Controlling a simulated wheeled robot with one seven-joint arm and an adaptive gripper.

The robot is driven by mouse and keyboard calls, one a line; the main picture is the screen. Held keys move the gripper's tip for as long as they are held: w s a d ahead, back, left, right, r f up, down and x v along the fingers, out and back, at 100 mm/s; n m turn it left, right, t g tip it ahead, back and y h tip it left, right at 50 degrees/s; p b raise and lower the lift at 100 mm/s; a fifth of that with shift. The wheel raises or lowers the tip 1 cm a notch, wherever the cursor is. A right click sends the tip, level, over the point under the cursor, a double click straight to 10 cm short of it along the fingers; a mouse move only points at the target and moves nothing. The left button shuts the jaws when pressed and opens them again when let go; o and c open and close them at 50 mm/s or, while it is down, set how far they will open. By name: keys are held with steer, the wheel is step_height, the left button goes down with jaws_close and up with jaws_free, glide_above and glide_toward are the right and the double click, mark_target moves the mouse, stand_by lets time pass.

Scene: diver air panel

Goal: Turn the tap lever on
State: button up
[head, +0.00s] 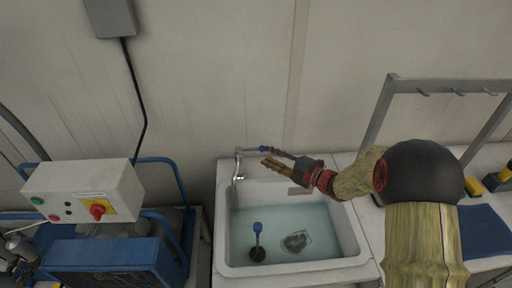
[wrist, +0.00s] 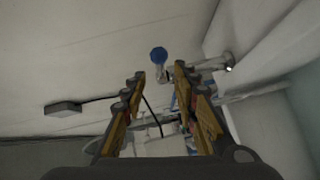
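The metal tap (head: 238,168) stands at the back left corner of the white sink (head: 223,235). Its lever, with a blue end (head: 263,149), points to the right along the wall. In the wrist view the blue lever end (wrist: 158,54) shows just beyond the fingertips, in line with the gap between them, and the chrome tap body (wrist: 212,65) is to the right. My gripper (head: 266,157) is above the back of the sink, close to the lever. Its fingers (wrist: 160,72) are apart with nothing held. Contact with the lever cannot be told.
The sink holds water, a blue-topped upright item (head: 257,229) and a submerged object (head: 296,240). A control box (head: 85,190) on a blue-framed machine stands left. A grey hook rack (head: 440,87) stands right. The wall is close behind the tap.

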mark_target(257, 149)
steer(key=shift+w+a+f, duration=0.15)
steer(key=shift+w+a, duration=0.2)
steer(key=shift+w, duration=0.1)
steer(key=b+x, duration=0.1)
steer(key=x, duration=0.5)
steer(key=shift+w+a, duration=0.2)
steer(key=shift+w, duration=0.1)
steer(key=shift+c, duration=1.2)
jaws_close()
